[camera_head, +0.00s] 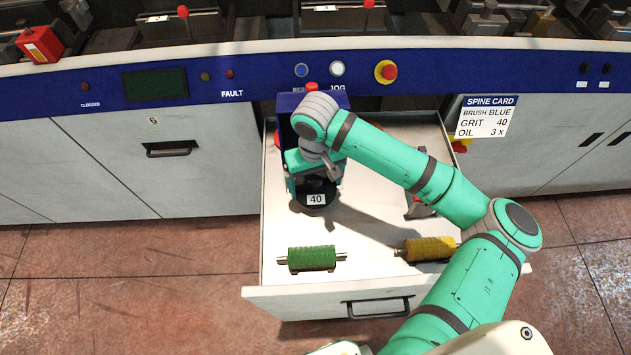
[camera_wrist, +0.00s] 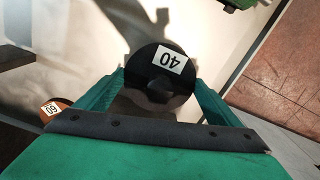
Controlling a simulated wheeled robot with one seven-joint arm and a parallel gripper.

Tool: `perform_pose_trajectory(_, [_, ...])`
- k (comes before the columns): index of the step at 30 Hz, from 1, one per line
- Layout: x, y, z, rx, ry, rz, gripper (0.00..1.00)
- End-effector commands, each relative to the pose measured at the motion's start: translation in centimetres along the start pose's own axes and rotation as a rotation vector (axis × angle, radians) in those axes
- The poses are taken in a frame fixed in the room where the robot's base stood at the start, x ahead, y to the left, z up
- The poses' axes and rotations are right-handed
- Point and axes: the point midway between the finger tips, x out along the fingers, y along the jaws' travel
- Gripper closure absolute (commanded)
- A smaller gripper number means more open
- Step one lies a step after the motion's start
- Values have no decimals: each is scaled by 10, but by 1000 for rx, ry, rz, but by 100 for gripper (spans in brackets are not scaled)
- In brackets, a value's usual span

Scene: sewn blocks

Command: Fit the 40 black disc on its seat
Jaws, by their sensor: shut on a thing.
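The black disc (camera_head: 314,200) carries a white label reading 40. It is over the left part of the open drawer, below my gripper (camera_head: 314,184). In the wrist view the black disc (camera_wrist: 158,82) sits between the two green fingers of my gripper (camera_wrist: 160,92), which is shut on it. A dark shape under the fingers is partly hidden. I cannot tell whether the disc touches the drawer floor. I cannot make out the seat for the disc; a blue housing (camera_head: 291,103) stands behind my wrist, mostly covered by my arm.
The open drawer (camera_head: 395,284) holds a green brush roller (camera_head: 311,258) and a yellow one (camera_head: 428,249). An orange disc marked 60 (camera_wrist: 52,108) lies left in the wrist view. The spine card (camera_head: 487,116) reads brush blue, grit 40, oil 3 x. The drawer's middle is bare.

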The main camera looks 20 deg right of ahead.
Motion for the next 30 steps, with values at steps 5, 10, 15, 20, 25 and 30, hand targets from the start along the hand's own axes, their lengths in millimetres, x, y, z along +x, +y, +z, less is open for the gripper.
perform_pose_trajectory(5, [0,1,0,1,0,0,1])
perform_pose_trajectory(10, [0,1,0,2,0,1,0])
perform_pose_trajectory(15, [0,1,0,2,0,1,0])
perform_pose_trajectory(20, [-11,1,-1,2,2,1,0])
perform_pose_trajectory(25, [-40,2,-1,3,4,3,0])
perform_pose_trajectory(30, [-72,1,0,0,3,1,0])
